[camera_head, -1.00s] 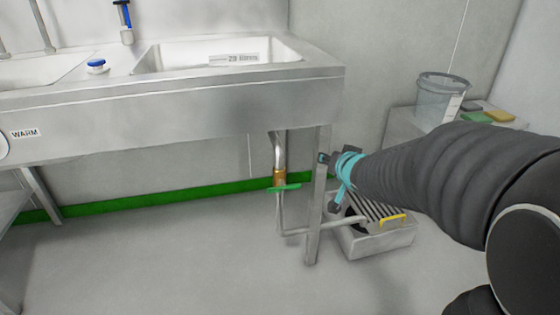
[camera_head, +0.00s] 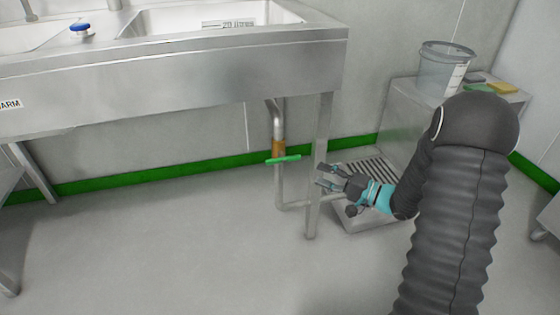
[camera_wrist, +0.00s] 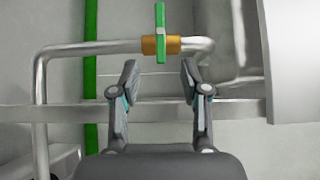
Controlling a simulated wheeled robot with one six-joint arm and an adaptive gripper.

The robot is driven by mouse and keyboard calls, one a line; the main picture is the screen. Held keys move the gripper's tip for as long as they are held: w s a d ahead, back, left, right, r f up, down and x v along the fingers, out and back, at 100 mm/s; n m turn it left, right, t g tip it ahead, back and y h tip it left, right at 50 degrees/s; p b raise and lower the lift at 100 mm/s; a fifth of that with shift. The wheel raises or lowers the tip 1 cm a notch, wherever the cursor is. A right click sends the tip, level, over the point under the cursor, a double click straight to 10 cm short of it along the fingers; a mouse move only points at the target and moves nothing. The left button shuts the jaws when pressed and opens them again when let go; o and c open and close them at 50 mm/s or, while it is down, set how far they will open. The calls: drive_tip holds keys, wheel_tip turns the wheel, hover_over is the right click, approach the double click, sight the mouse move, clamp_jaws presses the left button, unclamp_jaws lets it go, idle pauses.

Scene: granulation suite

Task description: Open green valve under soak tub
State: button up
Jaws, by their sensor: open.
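The green valve handle (camera_head: 283,159) sits on a brass valve body (camera_head: 278,149) in the drain pipe under the soak tub (camera_head: 240,28). In the head view the handle lies crosswise to the upright pipe. In the wrist view the green handle (camera_wrist: 160,32) crosses the brass body (camera_wrist: 168,45) at right angles to the pipe, ahead of the fingers. My gripper (camera_head: 325,176) is open and empty, right of the valve and apart from it, close to the tub's leg. In the wrist view my gripper's fingertips (camera_wrist: 158,70) stand apart below the handle.
The steel tub leg (camera_head: 318,170) stands between the valve and my arm. A floor drain box with a grate (camera_head: 375,170) lies behind my gripper. A clear bucket (camera_head: 444,72) stands on a side bench at right. Open floor lies in front.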

sight(285, 161)
drive_tip(key=x, duration=1.3)
drive_tip(key=shift+w+a+b, duration=0.1)
drive_tip(key=shift+a+b, duration=0.2)
drive_tip(key=shift+b, duration=0.1)
